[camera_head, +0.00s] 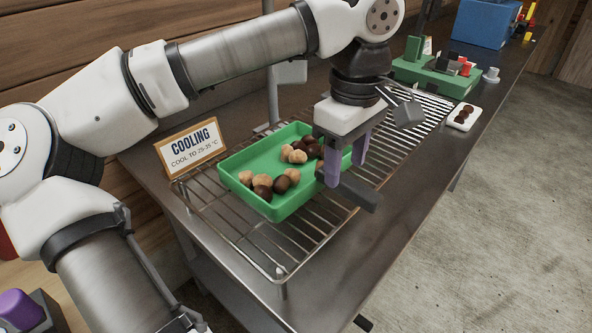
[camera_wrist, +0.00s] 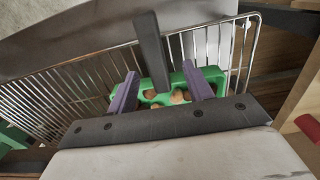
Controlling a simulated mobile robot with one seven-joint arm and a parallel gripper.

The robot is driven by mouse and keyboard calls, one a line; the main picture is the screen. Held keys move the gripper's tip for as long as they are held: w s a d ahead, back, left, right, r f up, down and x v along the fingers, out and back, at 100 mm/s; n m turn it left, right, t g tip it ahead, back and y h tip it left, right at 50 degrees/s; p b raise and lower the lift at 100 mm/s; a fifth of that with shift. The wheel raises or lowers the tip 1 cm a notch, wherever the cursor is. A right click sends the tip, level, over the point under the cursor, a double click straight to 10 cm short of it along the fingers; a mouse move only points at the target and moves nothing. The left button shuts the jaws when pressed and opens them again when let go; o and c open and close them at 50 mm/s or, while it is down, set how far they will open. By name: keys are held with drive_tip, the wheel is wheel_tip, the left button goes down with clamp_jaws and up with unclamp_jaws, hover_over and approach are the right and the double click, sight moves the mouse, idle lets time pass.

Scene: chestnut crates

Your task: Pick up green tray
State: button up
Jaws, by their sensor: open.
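The green tray (camera_head: 247,165) rests on a wire rack and holds several round brown and tan pieces. My gripper (camera_head: 345,170) is over the tray's right end in the head view, pointing down with its purple fingers apart. It is open, and I see nothing held between the fingers. In the wrist view the tray (camera_wrist: 190,78) lies beyond and between the purple fingers (camera_wrist: 160,93), partly hidden by them and by a dark bar. I cannot tell whether a finger touches the tray's rim.
The wire rack (camera_head: 243,232) stands on a metal bench (camera_head: 345,262). A "COOLING" sign (camera_head: 192,147) stands left of the tray.

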sight(345, 178)
drive_tip(key=f, duration=0.5)
drive_tip(key=shift+w+d+f, duration=0.15)
drive_tip(key=shift+w, duration=0.1)
clamp_jaws()
